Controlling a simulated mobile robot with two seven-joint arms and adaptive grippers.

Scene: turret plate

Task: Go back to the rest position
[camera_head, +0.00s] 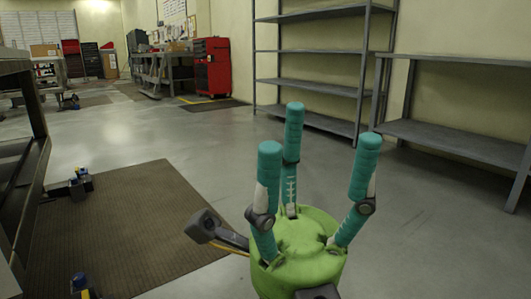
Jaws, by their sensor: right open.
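My right gripper (306,175) shows in the lower middle of the head view. It has a green round palm and three teal fingers that point up and stand apart. It is open and nothing is between the fingers. It is held up over the bare floor, touching nothing that I can see. My left gripper is not in view. No turret plate can be made out in this view.
A dark mat (130,235) lies on the floor at left, beside a dark bench frame (30,150). Empty metal shelves (310,80) and a grey table (460,140) stand at right. A red tool cabinet (211,68) is at the back. The middle floor is clear.

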